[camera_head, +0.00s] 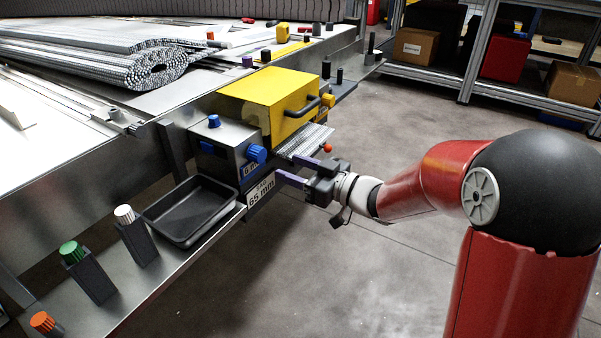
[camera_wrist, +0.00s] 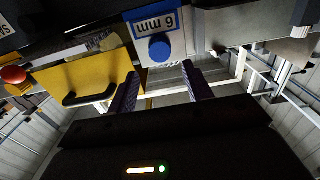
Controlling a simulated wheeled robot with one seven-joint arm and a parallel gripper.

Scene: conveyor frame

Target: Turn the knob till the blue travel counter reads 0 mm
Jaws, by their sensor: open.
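A blue knob (camera_head: 256,153) sticks out of the front of a grey metal box (camera_head: 222,150). It also shows in the wrist view (camera_wrist: 160,48). The blue-framed counter (camera_head: 249,169) is just below the knob and appears upside down in the wrist view (camera_wrist: 156,23). It shows a single digit and "mm", which looks like 6 mm, though the digit is small. My gripper (camera_head: 286,166) is open and empty, with purple fingers. In the wrist view its fingertips (camera_wrist: 163,74) lie to either side below the knob, apart from it.
A second blue knob (camera_head: 214,121) sits on top of the box. A white "65 mm" plate (camera_head: 262,192) is below the counter. A yellow cover (camera_head: 268,98) with a black handle stands beside it. A black tray (camera_head: 190,212) and white, green and orange knobs are at left.

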